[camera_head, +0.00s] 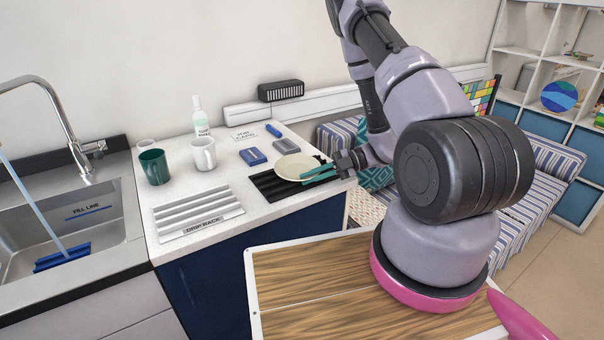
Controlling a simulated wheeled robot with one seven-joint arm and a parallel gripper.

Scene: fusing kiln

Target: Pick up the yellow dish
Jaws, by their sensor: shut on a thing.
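The yellow dish (293,166), a shallow pale-cream round, is over a black ribbed mat (268,187) at the right end of the white counter. My gripper (314,173), with teal fingers, reaches in from the right and is shut on the dish's right rim. The dish looks close to level. I cannot tell whether it touches the mat or is slightly above it.
Blue and grey blocks (253,157) lie behind the dish. A white drip rack (198,213), a green mug (154,167), a white mug (204,154) and a bottle (200,117) stand to its left. A sink (72,215) with running water is at far left.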

